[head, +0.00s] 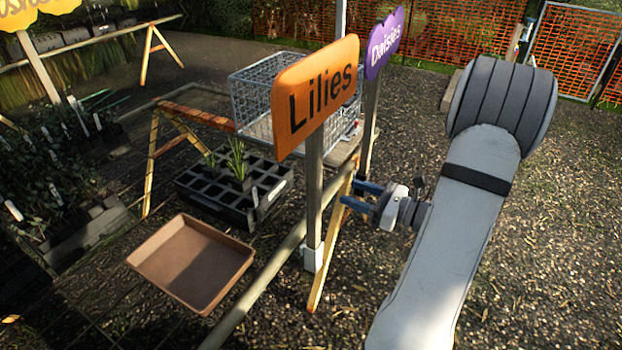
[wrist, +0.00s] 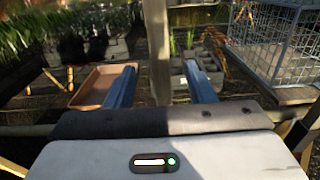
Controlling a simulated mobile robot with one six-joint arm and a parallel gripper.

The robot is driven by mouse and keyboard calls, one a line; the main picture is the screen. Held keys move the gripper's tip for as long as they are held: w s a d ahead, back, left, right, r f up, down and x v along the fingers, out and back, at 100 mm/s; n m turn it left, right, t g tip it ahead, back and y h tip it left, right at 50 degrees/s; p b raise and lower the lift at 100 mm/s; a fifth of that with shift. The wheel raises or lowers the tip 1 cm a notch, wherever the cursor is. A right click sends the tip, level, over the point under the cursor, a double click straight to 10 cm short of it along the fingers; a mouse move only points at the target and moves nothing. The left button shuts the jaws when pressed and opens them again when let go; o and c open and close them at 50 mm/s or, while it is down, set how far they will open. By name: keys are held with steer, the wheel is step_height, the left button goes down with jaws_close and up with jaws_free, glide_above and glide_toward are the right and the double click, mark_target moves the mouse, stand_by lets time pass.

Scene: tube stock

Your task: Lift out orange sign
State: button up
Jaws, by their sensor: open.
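The orange sign (head: 316,95), lettered "Lilies", stands upright on a grey wooden post (head: 314,190). The post's foot sits in a white holder (head: 313,257) at the wooden rail. My gripper (head: 349,192) is open and empty, to the right of the post at about mid-height, its fingers pointing left at it. In the head view a small gap shows between the fingertips and the post. In the wrist view the post (wrist: 158,55) stands upright between the two spread fingers of my gripper (wrist: 160,72); the sign board is out of that view.
A purple "Daisies" sign (head: 384,43) stands close behind on its own post. A wire basket (head: 262,100) is behind the orange sign. A black cell tray (head: 215,195) with a few plants and a brown tray (head: 150,262) lie to the left. Open gravel lies at right.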

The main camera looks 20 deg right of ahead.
mark_target(321, 136)
steer(key=x, duration=0.9)
steer(key=shift+w+a, duration=0.1)
steer(key=shift+a, duration=0.2)
steer(key=c, duration=1)
steer(key=shift+r, duration=0.1)
steer(key=shift+c, duration=0.2)
steer(key=shift+r+p, duration=4.6)
steer(key=shift+r, duration=1.65)
